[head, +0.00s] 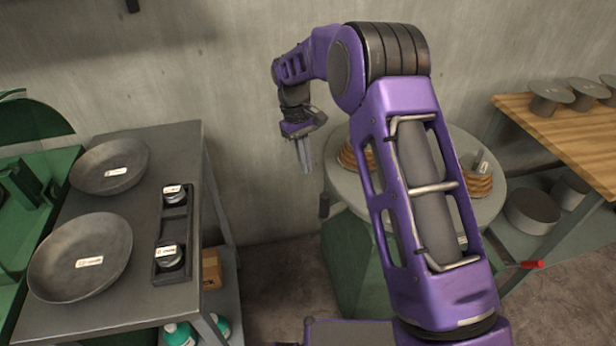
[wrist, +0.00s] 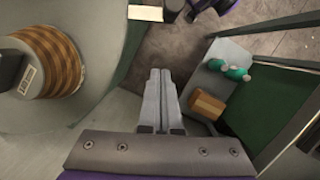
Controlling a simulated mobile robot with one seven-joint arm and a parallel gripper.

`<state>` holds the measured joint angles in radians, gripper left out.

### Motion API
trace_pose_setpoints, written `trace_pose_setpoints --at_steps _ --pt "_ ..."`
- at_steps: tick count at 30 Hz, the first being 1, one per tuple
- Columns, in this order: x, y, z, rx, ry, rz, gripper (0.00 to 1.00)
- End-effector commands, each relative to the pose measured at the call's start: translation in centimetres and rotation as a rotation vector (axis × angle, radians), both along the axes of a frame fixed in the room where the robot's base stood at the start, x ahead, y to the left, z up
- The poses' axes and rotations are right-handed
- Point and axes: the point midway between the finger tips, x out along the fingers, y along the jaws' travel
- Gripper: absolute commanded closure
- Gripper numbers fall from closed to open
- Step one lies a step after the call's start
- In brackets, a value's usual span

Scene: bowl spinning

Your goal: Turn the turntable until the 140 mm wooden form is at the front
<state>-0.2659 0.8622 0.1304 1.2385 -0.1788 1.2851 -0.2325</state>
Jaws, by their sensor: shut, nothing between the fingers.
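The round grey turntable (head: 345,186) stands on a green base (head: 350,262) right of centre in the head view. Two layered wooden forms show on it, one at the left (head: 348,157) and one at the right (head: 478,184). My arm hides the turntable's middle. In the wrist view, the turntable (wrist: 100,75) fills the left, with a striped wooden form (wrist: 62,48) bearing a dark block with a label too small to read. My gripper (head: 306,170) is shut and empty, pointing down just left of the turntable's rim. Its fingers (wrist: 160,72) are together in the wrist view.
A grey cart (head: 110,318) at left holds two metal bowls (head: 110,166) (head: 80,257) and a dark tray with two small labelled items. Its lower shelf has a wooden block (head: 211,270) and green bottles. A wooden bench (head: 570,135) stands right. A dark peg (head: 324,205) shows at the turntable's left edge.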

Motion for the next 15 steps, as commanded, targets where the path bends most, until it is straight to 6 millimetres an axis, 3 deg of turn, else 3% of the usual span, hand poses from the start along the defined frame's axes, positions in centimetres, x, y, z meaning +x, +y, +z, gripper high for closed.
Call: trace_pose_setpoints --at_steps 12,15 --pt "-1.8 -1.4 -8.7 -0.002 0.005 -0.001 1.0" --pt "-2.8 -2.3 -8.3 0.0 0.001 -0.003 1.0"
